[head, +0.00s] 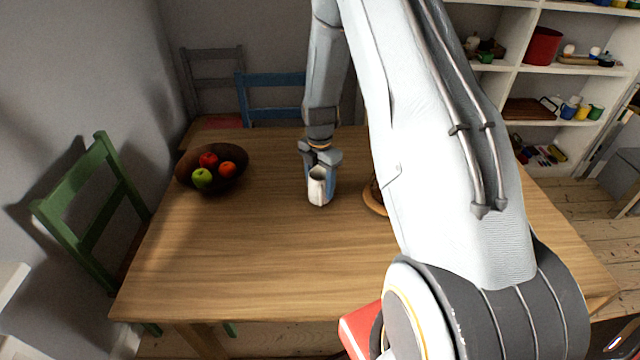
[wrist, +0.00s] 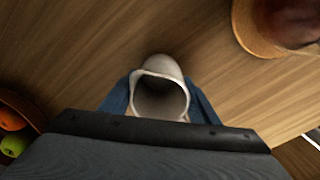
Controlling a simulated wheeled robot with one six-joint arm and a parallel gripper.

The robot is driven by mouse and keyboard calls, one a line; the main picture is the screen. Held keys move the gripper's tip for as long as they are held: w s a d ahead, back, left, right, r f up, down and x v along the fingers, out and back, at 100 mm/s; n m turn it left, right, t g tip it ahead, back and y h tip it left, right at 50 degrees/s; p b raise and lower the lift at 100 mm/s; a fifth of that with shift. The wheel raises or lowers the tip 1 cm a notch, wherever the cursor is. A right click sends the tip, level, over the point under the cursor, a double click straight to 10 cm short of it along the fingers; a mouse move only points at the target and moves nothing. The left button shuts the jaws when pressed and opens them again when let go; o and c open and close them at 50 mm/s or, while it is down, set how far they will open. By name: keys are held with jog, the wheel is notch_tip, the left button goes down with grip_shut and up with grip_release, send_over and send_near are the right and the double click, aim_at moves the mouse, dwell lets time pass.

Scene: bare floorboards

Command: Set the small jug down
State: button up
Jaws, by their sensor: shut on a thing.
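The small jug (head: 319,188) is white and stands upright at the middle of the wooden table (head: 250,260). My gripper (head: 320,165) comes down over it from above and is shut on it. In the wrist view the jug (wrist: 162,68) shows its open mouth toward the camera, and the fingers of my gripper (wrist: 160,100) lie on its left and right sides. Its inside is dark and looks empty. I cannot tell whether its base touches the table or is slightly above it.
A dark bowl (head: 237,184) with apples and an orange stands left of the jug. A round wooden item (head: 374,200) with something brown on it is close on the right, partly hidden by my arm. The table front is clear. A green chair (head: 87,217) stands left.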

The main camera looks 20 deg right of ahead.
jog(key=o, duration=1.2)
jog(key=shift+f, duration=0.1)
notch_tip(320, 180, up, 12)
jog(key=b, duration=0.3)
jog(key=shift+f, duration=0.15)
jog(key=shift+r, duration=0.2)
jog(key=shift+s+a+r, duration=0.2)
jog(key=shift+s+a, duration=0.05)
jog(key=s+a+r+m, duration=0.1)
jog(key=s+a+m, duration=0.3)
jog(key=s+m, duration=0.3)
jog(key=s+a+r+m, duration=0.1)
jog(key=s+a+m, duration=0.2)
jog(key=s+m, duration=0.4)
jog(key=s+a+r+m+t, duration=0.1)
jog(key=s+a+r+m, duration=0.1)
jog(key=s+a+m, duration=0.2)
jog(key=shift+s+a+m, duration=0.35)
jog(key=shift+s+m, duration=1.4)
jog(key=shift+m, duration=0.45)
